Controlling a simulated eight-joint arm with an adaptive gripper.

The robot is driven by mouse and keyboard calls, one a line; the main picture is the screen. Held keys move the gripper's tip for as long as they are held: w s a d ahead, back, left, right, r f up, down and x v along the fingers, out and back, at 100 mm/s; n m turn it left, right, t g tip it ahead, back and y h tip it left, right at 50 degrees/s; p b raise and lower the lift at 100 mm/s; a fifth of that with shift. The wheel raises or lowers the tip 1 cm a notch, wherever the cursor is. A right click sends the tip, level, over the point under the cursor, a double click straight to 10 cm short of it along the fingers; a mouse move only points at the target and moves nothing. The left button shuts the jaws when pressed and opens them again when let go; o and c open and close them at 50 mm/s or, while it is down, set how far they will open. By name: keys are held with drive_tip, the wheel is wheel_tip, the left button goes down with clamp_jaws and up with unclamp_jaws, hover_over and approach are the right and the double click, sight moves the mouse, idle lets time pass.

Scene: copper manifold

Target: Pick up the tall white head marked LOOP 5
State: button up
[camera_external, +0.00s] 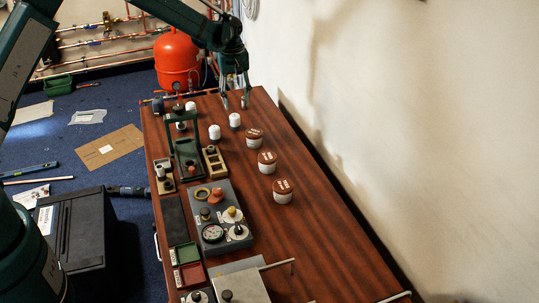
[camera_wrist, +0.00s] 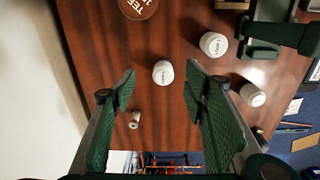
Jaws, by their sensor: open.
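Three white heads stand on the wooden bench. The nearest to my gripper (camera_external: 235,102) is a white head (camera_external: 235,121), also in the wrist view (camera_wrist: 163,73), where it shows between my open fingers (camera_wrist: 161,88). A second white head (camera_external: 214,132) stands to its left, also in the wrist view (camera_wrist: 213,44). A third (camera_external: 190,107) stands farther back left and is at right in the wrist view (camera_wrist: 252,95). Their tops carry small LOOP-like lettering; I cannot read the numbers surely. My gripper is above the bench's far end, empty, touching no head.
Three brown-lidded tubs (camera_external: 267,162) stand in a row on the right; one lid (camera_wrist: 138,4) reads TEE. A green frame (camera_external: 187,150) and a grey block with knobs (camera_external: 220,215) fill the left side. A small pale cylinder (camera_wrist: 135,119) lies near my left finger in the wrist view.

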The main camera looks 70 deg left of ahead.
sight(235, 115)
drive_tip(key=shift+n, duration=0.4)
drive_tip(key=a+f, duration=0.3)
drive_tip(key=f, duration=0.1)
drive_tip(key=shift+s, duration=0.25)
drive_tip(key=shift+d+f, duration=0.1)
drive_tip(key=shift+f, duration=1.2)
drive_tip(key=shift+f, duration=0.1)
drive_tip(key=shift+f+b, duration=0.45)
drive_tip(key=shift+f, duration=2.05)
drive_tip(key=shift+c, duration=0.5)
drive_tip(key=c, duration=0.9)
